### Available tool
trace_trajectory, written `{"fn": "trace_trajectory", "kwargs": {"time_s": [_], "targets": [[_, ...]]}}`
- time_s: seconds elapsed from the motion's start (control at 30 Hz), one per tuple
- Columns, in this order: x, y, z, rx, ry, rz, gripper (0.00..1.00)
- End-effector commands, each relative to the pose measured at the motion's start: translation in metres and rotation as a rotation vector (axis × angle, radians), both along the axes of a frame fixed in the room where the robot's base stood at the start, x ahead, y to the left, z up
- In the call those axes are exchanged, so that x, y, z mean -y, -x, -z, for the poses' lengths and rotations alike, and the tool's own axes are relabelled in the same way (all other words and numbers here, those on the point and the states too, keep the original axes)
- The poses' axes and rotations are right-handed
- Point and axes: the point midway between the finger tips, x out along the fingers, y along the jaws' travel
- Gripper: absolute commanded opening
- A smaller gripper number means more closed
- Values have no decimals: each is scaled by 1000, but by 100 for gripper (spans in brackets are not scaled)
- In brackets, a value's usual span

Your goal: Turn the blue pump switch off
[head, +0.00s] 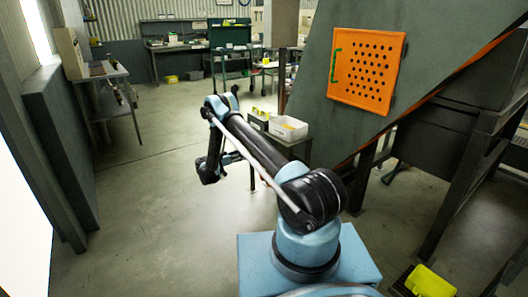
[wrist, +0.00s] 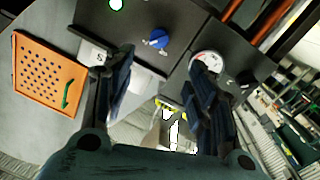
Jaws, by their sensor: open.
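The blue pump switch (wrist: 158,39) is a small blue knob on a dark grey panel (wrist: 185,22) in the wrist view. It shows near the top middle, beyond the gap between my fingers. My gripper (wrist: 160,72) is open and empty, its two dark fingers spread to the left and right. The fingers look apart from the switch; the exact distance is hard to tell. In the head view my arm reaches forward, with its end hanging low at left of the middle. I cannot make out the blue switch in the head view.
A round white gauge (wrist: 207,62) is right of the switch, partly behind the right finger. An orange perforated panel (head: 367,67) with a green handle sits on the grey sloped machine (head: 318,85). White bins (head: 289,127) stand near it. The floor at left is clear.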

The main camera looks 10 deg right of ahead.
Motion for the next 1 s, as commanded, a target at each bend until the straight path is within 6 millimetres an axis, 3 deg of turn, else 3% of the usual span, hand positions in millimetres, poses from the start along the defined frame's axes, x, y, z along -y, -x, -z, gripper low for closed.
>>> {"fn": "trace_trajectory", "kwargs": {"time_s": [0.6,0.8,1.0], "targets": [[102,-44,0,-1,-1,3,51],[124,-55,0,-1,0,2,51],[135,-60,0,-1,0,1,51]]}}
